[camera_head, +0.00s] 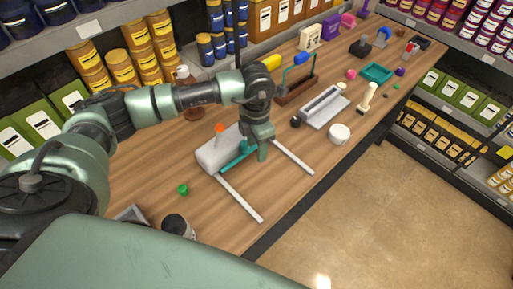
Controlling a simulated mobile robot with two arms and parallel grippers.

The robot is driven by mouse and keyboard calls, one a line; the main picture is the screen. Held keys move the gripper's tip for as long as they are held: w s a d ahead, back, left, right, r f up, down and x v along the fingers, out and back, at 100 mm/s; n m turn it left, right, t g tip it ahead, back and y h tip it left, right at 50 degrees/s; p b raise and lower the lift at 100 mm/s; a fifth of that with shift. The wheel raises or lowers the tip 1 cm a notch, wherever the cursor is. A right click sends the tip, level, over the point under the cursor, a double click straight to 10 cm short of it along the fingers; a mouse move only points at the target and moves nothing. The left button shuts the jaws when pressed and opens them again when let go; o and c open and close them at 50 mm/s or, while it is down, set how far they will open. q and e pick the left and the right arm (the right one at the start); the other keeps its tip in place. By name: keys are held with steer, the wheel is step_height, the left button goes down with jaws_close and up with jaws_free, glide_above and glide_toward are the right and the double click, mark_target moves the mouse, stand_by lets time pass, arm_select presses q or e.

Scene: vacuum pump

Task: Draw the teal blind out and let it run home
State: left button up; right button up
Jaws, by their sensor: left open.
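The teal blind (236,157) shows as a short teal strip along the front of a white roller housing (213,156) on the wooden bench. Two pale rails (240,199) run out from the housing toward the bench's front edge, with bare wood between them. An orange-tipped lever (219,129) stands at the housing. My left gripper (261,153) points down over the front of the housing, close to the teal strip. It is open, and its wrist hides part of the housing and strip. I cannot tell whether the fingers touch the blind. My right gripper is not in view.
A grey tray-like device (325,106), a white round pot (340,134) and a black ball (295,122) lie right of the rails. A green knob (183,189) and dark jar (177,225) are nearer me. Stocked shelves line the back.

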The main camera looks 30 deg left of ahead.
arm_select(q)
step_height(320, 180, up, 7)
steer(key=p, duration=0.3)
stand_by(0.5)
steer(key=shift+f, duration=0.15)
stand_by(0.3)
